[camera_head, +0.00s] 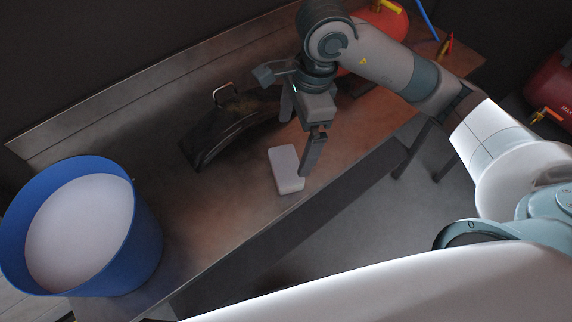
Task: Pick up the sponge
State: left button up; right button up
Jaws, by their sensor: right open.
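A pale, whitish sponge (286,170) lies on the metal workbench (222,222), near its front edge. My right gripper (296,147) hangs above the bench at the sponge's upper end, with its two fingers apart and nothing between them. One finger is to the right of the sponge, and the other is behind its far end. I cannot tell whether the near finger touches the sponge. My left gripper is not in view.
A blue bucket (146,235) with whitish contents stands at the left. A dark curved object (213,135) lies behind the sponge. A red object (385,22) sits at the bench's far end. The bench between bucket and sponge is clear.

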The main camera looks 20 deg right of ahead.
aim_at(287, 164)
jog(key=shift+a+f+p, duration=0.2)
jog(key=shift+f+p, duration=0.15)
jog(key=shift+f, duration=1)
jog(key=shift+a+f+p, duration=0.2)
jog(key=shift+f+p, duration=0.1)
jog(key=shift+f, duration=1.05)
jog(key=shift+a+f+p, duration=0.25)
jog(key=shift+f+p, duration=0.45)
jog(key=f, duration=0.1)
jog(key=f+p, duration=0.1)
jog(key=f, duration=0.1)
jog(key=shift+a, duration=0.25)
jog(key=shift+f, duration=0.35)
jog(key=c, duration=1.1)
